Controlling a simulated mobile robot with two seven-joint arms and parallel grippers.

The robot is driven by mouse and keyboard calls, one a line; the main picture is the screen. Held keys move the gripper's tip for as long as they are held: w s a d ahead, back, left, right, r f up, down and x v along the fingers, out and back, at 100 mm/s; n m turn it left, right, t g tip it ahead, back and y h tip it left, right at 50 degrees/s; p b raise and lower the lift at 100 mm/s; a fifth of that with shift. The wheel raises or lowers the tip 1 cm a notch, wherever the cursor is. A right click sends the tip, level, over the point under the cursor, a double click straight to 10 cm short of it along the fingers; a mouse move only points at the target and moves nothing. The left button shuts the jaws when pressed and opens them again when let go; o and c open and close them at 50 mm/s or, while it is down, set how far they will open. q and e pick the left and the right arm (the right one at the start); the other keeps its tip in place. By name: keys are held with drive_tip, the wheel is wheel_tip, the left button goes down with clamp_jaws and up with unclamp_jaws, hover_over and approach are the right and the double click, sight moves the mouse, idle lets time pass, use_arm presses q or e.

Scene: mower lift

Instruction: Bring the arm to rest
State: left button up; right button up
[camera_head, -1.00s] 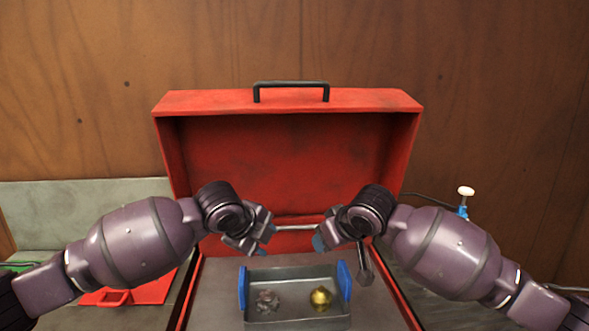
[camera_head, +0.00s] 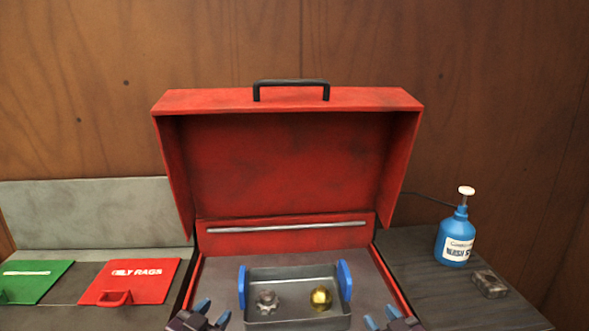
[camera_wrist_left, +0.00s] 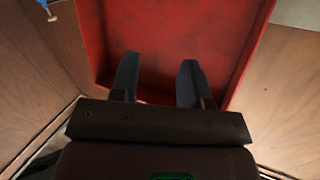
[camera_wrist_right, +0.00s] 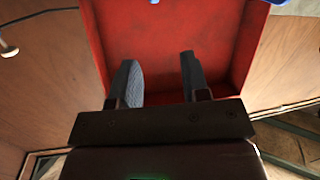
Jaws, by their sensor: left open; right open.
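My left gripper (camera_head: 212,311) is low in the head view, in front of the red case and to the left of the grey tray. My right gripper (camera_head: 382,317) is low on the other side, to the right of the tray. Only their blue-tipped fingers and a little of the hands show there; the arms are out of view. In the left wrist view the left gripper's fingers (camera_wrist_left: 158,80) are apart with nothing between them. In the right wrist view the right gripper's fingers (camera_wrist_right: 158,82) are also apart and empty.
The open red case (camera_head: 275,160) has a raised lid. The grey tray (camera_head: 290,320) with blue ends holds a grey gear-like piece (camera_head: 267,301) and a brass-coloured piece (camera_head: 320,297). A blue pump bottle (camera_head: 455,238) stands right; red (camera_head: 130,280) and green (camera_head: 40,280) lids lie left.

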use_arm(q)
drive_tip(key=s+a+f+n+g+y, duration=0.2)
drive_tip(key=s+a+f, duration=0.3)
drive_tip(key=s+f, duration=0.4)
drive_tip(key=s+a+f+n+g+y, duration=0.2)
drive_tip(key=s+a+f, duration=0.4)
drive_tip(key=s+f, duration=0.4)
drive_tip(key=s+n+y, duration=0.1)
drive_tip(key=s, duration=0.3)
drive_tip(key=shift+s+f+n+y, duration=0.15)
drive_tip(key=shift+f+n+y, duration=0.15)
use_arm(e)
drive_tip(key=s+d+f+m+g+h, duration=0.2)
drive_tip(key=s+d+f, duration=0.3)
drive_tip(key=s+f, duration=0.4)
drive_tip(key=s+d+f+m+g+h, duration=0.2)
drive_tip(key=s+d+f+h, duration=0.1)
drive_tip(key=s+f, duration=0.6)
drive_tip(key=s+d, duration=0.1)
drive_tip(key=s, duration=0.3)
drive_tip(key=shift+s+d+f+m, duration=0.2)
drive_tip(key=shift+s+d+m, duration=0.15)
drive_tip(key=shift+d+m, duration=0.05)
